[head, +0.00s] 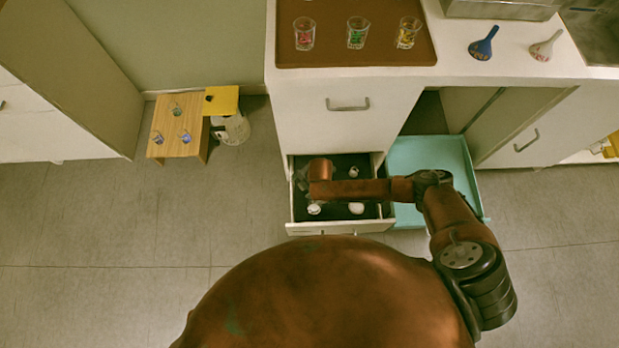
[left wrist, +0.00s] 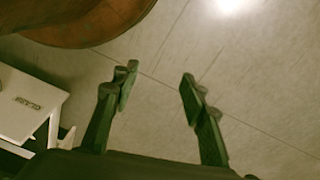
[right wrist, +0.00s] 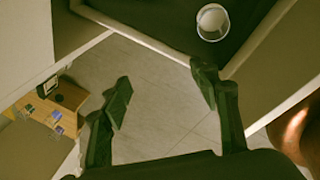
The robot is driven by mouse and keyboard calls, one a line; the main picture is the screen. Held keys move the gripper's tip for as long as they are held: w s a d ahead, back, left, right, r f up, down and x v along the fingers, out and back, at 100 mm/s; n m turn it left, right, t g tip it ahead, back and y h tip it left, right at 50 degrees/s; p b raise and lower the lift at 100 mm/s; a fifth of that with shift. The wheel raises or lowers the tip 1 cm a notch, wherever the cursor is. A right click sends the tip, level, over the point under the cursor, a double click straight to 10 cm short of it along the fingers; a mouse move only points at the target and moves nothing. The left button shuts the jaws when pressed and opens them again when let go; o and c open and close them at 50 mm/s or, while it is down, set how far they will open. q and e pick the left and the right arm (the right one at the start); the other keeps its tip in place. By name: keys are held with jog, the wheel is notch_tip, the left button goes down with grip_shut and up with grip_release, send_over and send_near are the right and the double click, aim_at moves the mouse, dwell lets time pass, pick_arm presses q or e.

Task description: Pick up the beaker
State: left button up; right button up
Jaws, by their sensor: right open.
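A dark-lined drawer (head: 350,228) is open below the counter with several small pale items inside. In the right wrist view a round, pale-rimmed vessel (right wrist: 212,21), perhaps the beaker, stands in the drawer, just beyond the right-hand finger. It may be the white round item (head: 356,208) in the head view. My right gripper (right wrist: 161,80) is open and empty at the drawer's left side; my arm hides part of the drawer. My left gripper (left wrist: 156,80) is open and empty above the floor, and is not seen in the head view.
Three glasses with coloured contents stand on a brown mat (head: 358,17); a blue funnel-like item (head: 484,44) lies right of them. A teal tray (head: 445,155) is right of the drawer. A wooden stool (head: 180,145) holds small glassware. A white box marked GLASS (left wrist: 25,112) shows too.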

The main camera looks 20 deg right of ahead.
jog(key=s+d+f+n+g+h+b, duration=0.25)
jog(key=s+f+n+b, duration=0.25)
jog(key=f+b, duration=0.25)
jog(key=b, duration=0.5)
send_over(314, 209)
jog(key=shift+n, duration=0.3)
notch_tip(314, 209, down, 8)
jog(key=shift+s+r, duration=0.1)
jog(key=shift+r, duration=0.05)
jog(key=shift+f, duration=0.2)
pick_arm(q)
jog(key=w+d+f+t+h, duration=0.2)
jog(key=w+d+f+t, duration=0.1)
jog(key=w+d+f, duration=0.3)
jog(key=shift+w+d+f+t, duration=0.2)
jog(key=shift+w+t, duration=0.1)
jog(key=shift+w, duration=0.4)
pick_arm(e)
jog(key=shift+c, duration=0.2)
jog(key=c, duration=1.2)
